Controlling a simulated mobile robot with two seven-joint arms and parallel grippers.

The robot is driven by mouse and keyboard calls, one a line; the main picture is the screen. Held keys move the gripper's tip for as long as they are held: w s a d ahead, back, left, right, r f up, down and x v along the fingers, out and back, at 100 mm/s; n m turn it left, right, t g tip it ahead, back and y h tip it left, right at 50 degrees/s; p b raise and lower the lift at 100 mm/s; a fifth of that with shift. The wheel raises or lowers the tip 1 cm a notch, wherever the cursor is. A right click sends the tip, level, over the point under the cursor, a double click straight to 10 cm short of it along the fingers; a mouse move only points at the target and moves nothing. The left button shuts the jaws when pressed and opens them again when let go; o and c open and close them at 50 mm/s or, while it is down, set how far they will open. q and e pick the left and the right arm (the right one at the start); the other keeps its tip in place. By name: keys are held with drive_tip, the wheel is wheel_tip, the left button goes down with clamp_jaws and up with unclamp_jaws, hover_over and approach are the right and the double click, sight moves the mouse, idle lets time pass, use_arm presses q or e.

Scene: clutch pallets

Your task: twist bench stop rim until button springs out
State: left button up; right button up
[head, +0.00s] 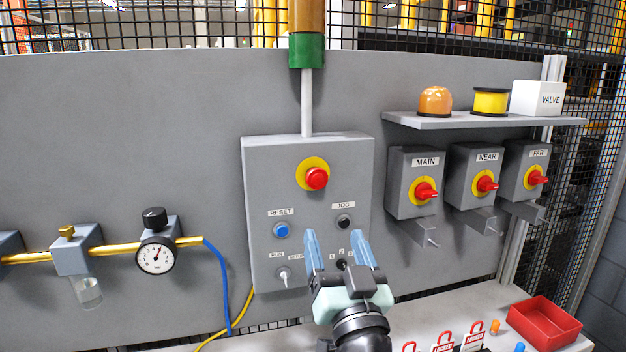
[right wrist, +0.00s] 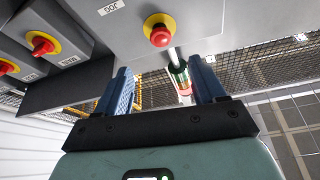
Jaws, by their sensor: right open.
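The bench stop is a red mushroom button (head: 317,178) on a yellow ring (head: 303,167), high in the middle of the grey control box (head: 258,190). In the right wrist view the red button (right wrist: 160,36) and its yellow ring (right wrist: 150,22) show beyond the fingertips. My right gripper (head: 336,238) is open and empty, its two blue fingers pointing up at the lower right of the box. It is below the button and apart from it. My open fingers also show in the right wrist view (right wrist: 159,66). My left gripper is out of view.
The box also has a blue RESET button (head: 281,230), a black JOG button (head: 344,221) and a RUN switch (head: 283,273). Red-handled switches, including MAIN (head: 426,190), hang at right below a shelf (head: 480,121). A red tray (head: 545,322) and lockout tags (head: 443,342) lie on the bench.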

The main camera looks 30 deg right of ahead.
sight(318, 182)
drive_tip(key=p+x, duration=0.3)
drive_tip(key=x, duration=1)
drive_tip(key=shift+r+p, duration=0.1)
drive_tip(key=shift+p, duration=0.25)
drive_tip(key=shift+s, duration=0.1)
drive_tip(key=c, duration=1.1)
